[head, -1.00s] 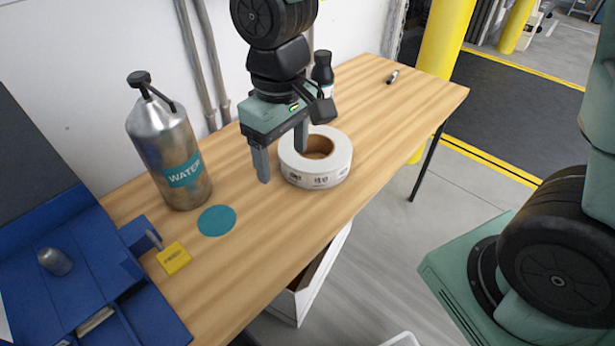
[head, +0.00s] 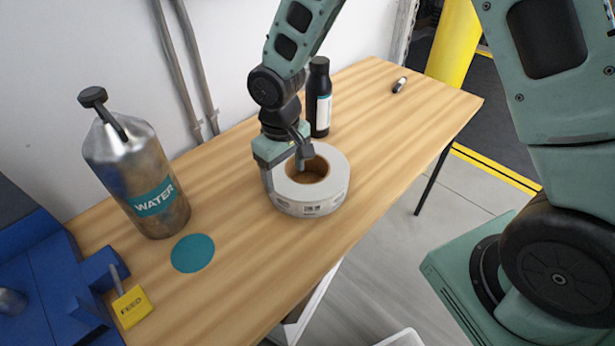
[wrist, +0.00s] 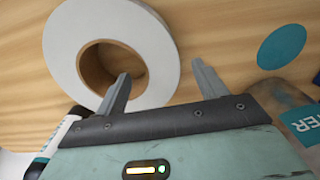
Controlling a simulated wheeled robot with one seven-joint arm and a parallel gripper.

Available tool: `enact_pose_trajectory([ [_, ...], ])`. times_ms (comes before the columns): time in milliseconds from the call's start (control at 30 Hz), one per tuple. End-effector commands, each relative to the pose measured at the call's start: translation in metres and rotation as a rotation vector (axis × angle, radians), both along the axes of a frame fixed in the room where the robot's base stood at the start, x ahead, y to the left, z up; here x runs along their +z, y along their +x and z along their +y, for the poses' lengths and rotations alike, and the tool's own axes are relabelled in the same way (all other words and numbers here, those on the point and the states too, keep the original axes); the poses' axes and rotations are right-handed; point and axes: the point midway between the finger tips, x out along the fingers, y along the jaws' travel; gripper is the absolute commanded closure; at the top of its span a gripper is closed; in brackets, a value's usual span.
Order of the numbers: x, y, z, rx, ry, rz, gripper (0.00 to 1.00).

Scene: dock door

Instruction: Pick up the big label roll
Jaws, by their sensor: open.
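The big label roll (head: 322,192) is a white ring with a brown core, lying flat on the wooden table. It also shows in the wrist view (wrist: 72,35). My gripper (head: 284,176) is open, pointing down at the roll's left side. One finger is at the core hole and the other is outside the roll's left edge, so the roll's wall lies between them. In the wrist view my gripper (wrist: 160,72) has one finger over the hole's edge and the other over bare wood. I cannot tell whether either finger touches the roll.
A dark bottle (head: 319,98) stands close behind the roll.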

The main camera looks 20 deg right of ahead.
Motion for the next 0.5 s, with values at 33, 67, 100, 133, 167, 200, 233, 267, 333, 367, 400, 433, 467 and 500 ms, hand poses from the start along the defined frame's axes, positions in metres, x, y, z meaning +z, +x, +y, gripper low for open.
enact_pose_trajectory([
  [33,-0.003,0.0,0.0,0.0,0.0,0.001,0.29],
  [67,-0.004,0.0,0.0,0.0,0.0,0.001,0.29],
  [100,-0.007,0.0,0.0,0.001,0.0,0.001,0.29],
  [133,-0.01,0.0,0.001,0.001,-0.001,0.002,0.29],
  [167,-0.013,0.0,0.001,0.001,-0.001,0.003,0.29],
  [200,-0.019,0.0,0.002,0.002,0.0,0.003,0.29],
  [233,-0.024,0.0,0.002,0.002,0.0,0.003,0.29],
  [267,-0.029,0.0,0.002,0.002,-0.002,0.004,0.29],
  [333,-0.039,0.0,0.003,0.002,-0.001,0.003,0.29],
  [367,-0.043,0.0,0.003,0.001,-0.002,0.004,0.29],
  [400,-0.048,0.0,0.003,0.001,-0.001,0.002,0.29],
  [433,-0.05,0.001,0.003,0.001,0.0,0.001,0.29],
  [467,-0.052,0.0,0.003,0.001,0.0,0.001,0.29],
  [500,-0.054,0.0,0.003,0.001,0.0,0.001,0.29],
])
